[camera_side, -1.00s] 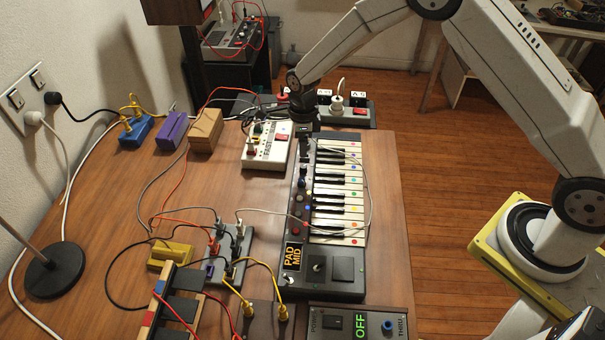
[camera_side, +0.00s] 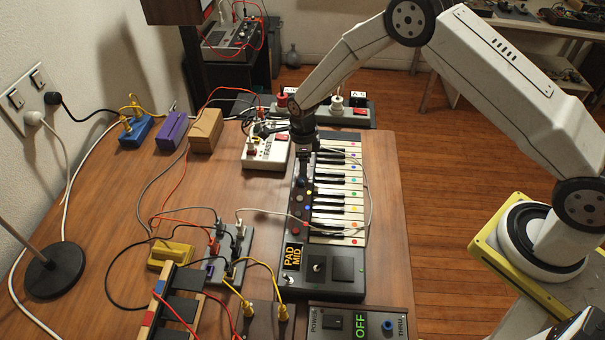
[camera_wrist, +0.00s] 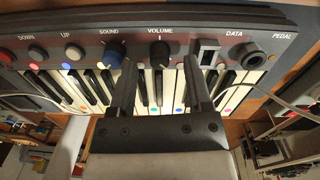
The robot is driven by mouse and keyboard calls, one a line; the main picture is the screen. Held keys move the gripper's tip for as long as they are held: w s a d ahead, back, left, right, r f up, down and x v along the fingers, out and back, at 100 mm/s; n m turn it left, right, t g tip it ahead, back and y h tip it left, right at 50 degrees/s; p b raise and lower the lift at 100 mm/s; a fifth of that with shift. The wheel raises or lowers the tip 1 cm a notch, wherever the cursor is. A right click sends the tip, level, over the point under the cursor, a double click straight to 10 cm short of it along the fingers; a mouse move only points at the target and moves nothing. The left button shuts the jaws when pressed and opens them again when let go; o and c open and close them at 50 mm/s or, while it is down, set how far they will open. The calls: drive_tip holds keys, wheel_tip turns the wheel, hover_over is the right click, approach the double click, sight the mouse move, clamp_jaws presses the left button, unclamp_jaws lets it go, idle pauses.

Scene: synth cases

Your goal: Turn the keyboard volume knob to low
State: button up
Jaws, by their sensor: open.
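The keyboard (camera_side: 340,207) lies on the wooden table with its control panel along the left of the keys. In the wrist view, the dark round volume knob (camera_wrist: 159,52) sits under the printed word VOLUME, with a small mark above it. My gripper (camera_wrist: 160,64) is open, one finger on each side of the knob in that view. I cannot tell whether the fingertips touch it. In the side view, my gripper (camera_side: 305,182) points down over the control panel and hides the knob.
A blue SOUND knob (camera_wrist: 112,52) is close left of the volume knob, and a square DATA socket (camera_wrist: 208,53) is right of it. A white cable (camera_side: 369,190) loops across the keys. A white power strip (camera_side: 266,152) stands behind the keyboard.

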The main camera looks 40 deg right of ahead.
drive_tip(key=shift+f, duration=0.65)
clamp_jaws()
